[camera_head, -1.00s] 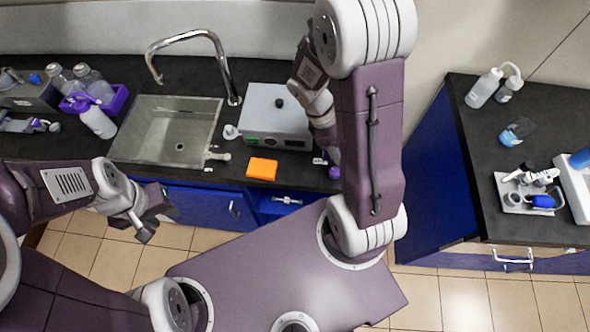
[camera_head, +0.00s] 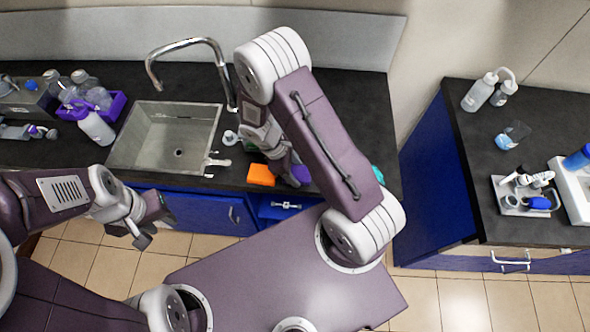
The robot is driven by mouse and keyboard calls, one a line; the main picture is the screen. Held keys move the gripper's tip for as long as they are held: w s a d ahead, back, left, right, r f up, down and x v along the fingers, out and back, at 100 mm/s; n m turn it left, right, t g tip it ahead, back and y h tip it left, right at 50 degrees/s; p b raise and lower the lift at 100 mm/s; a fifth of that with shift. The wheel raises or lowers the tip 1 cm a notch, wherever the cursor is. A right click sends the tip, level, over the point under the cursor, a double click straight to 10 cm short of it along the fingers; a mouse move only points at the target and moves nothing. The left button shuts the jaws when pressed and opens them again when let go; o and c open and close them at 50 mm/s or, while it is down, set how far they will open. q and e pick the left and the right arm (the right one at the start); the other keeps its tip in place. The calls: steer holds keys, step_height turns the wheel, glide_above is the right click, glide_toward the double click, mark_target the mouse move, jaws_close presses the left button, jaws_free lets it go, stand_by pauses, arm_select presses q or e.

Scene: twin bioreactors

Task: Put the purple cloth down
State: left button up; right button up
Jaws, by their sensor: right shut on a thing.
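The purple cloth (camera_head: 301,173) shows as a small purple patch at the counter's front edge, partly covered by my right arm. My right gripper (camera_head: 287,171) points down there and is shut on it. I cannot tell whether the cloth touches the counter. An orange cloth (camera_head: 261,175) lies just left of the gripper on the counter. My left gripper (camera_head: 156,228) is open and empty, in front of the blue cabinets below the sink.
The sink (camera_head: 165,140) with its tall faucet (camera_head: 188,42) is left of my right gripper. A purple rack (camera_head: 115,104) with bottles stands further left. A teal thing (camera_head: 378,174) lies right of my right arm. A second counter (camera_head: 470,150) with bottles is at the right.

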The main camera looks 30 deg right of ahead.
steer(key=shift+s+a+f+b, duration=0.1)
steer(key=shift+s+f+b, duration=0.25)
steer(key=shift+f+b, duration=0.2)
steer(key=o, duration=1.2)
steer(key=shift+f, duration=0.1)
steer(key=d+p+v, duration=0.1)
steer(key=v, duration=1.2)
steer(key=s+r+m+t+y, duration=0.1)
steer(key=s+m, duration=0.1)
steer(key=m, duration=0.2)
steer(key=s+d+r+m+t+y, duration=0.1)
steer(key=s+m, duration=0.1)
steer(key=m, duration=0.2)
steer(key=s+r+m+t+y, duration=0.1)
steer(key=s+m+y, duration=0.1)
steer(key=m, duration=0.2)
steer(key=shift+s+d+r+t, duration=0.3)
steer(key=shift+d+r, duration=0.05)
steer(key=shift+r, duration=0.05)
